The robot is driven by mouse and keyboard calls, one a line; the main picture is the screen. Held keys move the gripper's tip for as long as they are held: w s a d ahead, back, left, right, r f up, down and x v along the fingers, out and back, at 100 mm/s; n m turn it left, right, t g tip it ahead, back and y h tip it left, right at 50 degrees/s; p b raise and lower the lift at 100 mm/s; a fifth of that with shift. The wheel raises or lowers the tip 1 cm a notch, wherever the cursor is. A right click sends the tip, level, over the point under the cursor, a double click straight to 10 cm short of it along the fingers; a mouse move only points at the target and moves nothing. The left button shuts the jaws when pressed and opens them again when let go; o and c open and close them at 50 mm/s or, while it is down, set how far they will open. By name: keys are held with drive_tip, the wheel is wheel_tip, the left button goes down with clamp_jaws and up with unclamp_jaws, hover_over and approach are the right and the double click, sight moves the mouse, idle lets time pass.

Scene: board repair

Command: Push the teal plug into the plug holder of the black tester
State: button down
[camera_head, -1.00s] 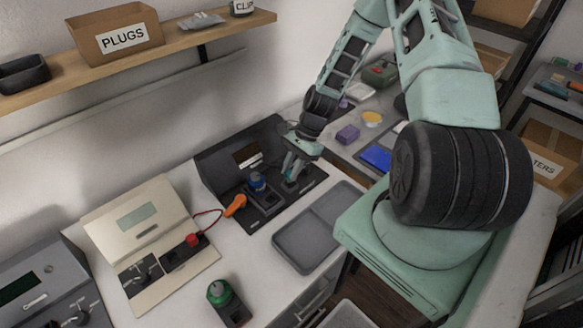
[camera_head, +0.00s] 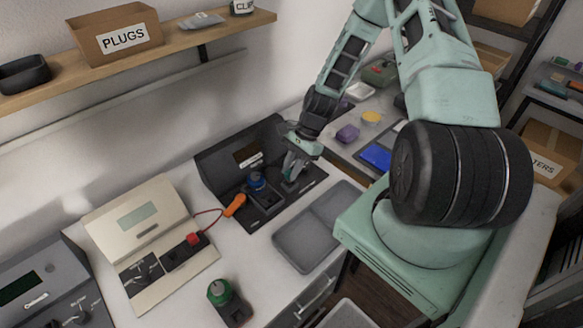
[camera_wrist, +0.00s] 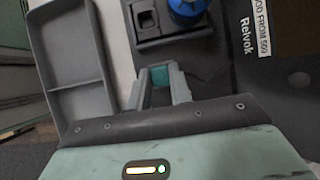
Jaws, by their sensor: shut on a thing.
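The black tester (camera_head: 216,168) stands on the bench, with an upright back panel and a flat front plate. A blue-topped part (camera_head: 257,181) stands on its plate; it also shows at the top of the wrist view (camera_wrist: 187,12). Beside it in the wrist view is a dark block with a square opening, the plug holder (camera_wrist: 149,34). My gripper (camera_head: 290,179) is low over the plate's right part, to the right of the holder. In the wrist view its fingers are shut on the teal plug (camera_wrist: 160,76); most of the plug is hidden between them.
A grey two-compartment tray (camera_head: 309,257) lies just in front of the tester. An orange part (camera_head: 235,204) with a red cable lies at the plate's left edge. A cream tester (camera_head: 135,215) and a green-topped part (camera_head: 219,291) are to the left.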

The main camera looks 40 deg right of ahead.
drive_tip(key=shift+f+b, duration=0.4)
drive_tip(key=shift+f, duration=0.6)
idle(1.6)
drive_tip(key=c, duration=0.9)
unclamp_jaws()
drive_tip(key=shift+r, duration=0.2)
drive_tip(key=shift+r+p, duration=1.2)
drive_tip(key=shift+p, duration=0.05)
drive_tip(key=shift+r, duration=0.15)
drive_tip(key=shift+r+p, duration=2.65)
drive_tip(key=shift+r, duration=0.35)
